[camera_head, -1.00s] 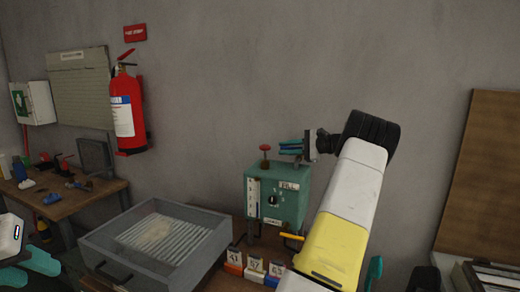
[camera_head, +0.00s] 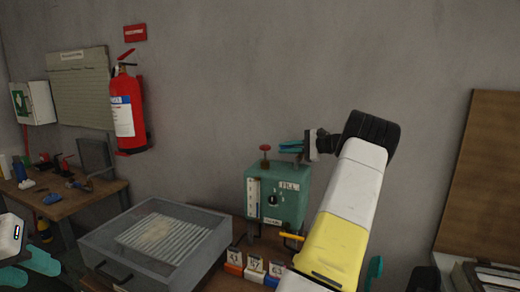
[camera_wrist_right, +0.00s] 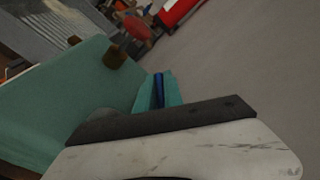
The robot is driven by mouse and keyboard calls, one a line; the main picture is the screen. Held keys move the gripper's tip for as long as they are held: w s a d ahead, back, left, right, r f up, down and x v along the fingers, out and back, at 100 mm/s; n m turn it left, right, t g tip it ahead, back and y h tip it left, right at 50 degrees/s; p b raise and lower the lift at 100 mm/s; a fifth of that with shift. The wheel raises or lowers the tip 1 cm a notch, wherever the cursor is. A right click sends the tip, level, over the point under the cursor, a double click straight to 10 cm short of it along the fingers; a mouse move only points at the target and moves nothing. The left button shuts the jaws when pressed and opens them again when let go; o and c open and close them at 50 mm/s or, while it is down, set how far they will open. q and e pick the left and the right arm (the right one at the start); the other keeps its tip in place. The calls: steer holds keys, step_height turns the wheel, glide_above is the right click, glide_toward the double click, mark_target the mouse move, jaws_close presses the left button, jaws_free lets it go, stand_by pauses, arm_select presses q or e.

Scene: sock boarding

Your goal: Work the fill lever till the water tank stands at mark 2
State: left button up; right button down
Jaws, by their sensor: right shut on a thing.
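The green water tank unit (camera_head: 290,194) stands at the back of the table, with a FILL label and a pale upright gauge (camera_head: 253,196) on its front. The gauge's level is too small to read. A red knob (camera_head: 265,150) stands on top. My right gripper (camera_head: 291,146) is above the unit's top right. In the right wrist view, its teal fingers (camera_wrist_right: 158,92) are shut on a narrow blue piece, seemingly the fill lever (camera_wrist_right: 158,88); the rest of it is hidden. My left gripper (camera_head: 28,270) is at the lower left, fingers apart and empty.
A grey tray-like box (camera_head: 110,240) with a ribbed inside stands left of the unit. Several small numbered blocks (camera_head: 254,268) sit in front. A yellow handle (camera_head: 291,236) juts from the unit's lower front. A red extinguisher (camera_head: 126,105) hangs on the wall.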

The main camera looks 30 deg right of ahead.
stand_by(0.8)
steer(key=shift+w+d+m+t+h, duration=0.2)
steer(key=shift+m+t+h, duration=0.15)
steer(key=shift+m+h, duration=0.3)
steer(key=shift+w+d+m+t+h, duration=0.2)
steer(key=shift+m+t+h, duration=0.25)
steer(key=shift+h, duration=0.3)
steer(key=shift+w+d+m+t+h, duration=0.2)
steer(key=shift+m+t+h, duration=0.1)
steer(key=shift+m+h, duration=0.35)
steer(key=c, duration=1.7)
jaws_free()
steer(key=shift+s, duration=0.1)
steer(key=shift+c, duration=0.2)
steer(key=v, duration=0.7)
steer(key=shift+s+d+r, duration=0.1)
steer(key=shift+s+r, duration=0.05)
steer(key=shift+s, duration=0.2)
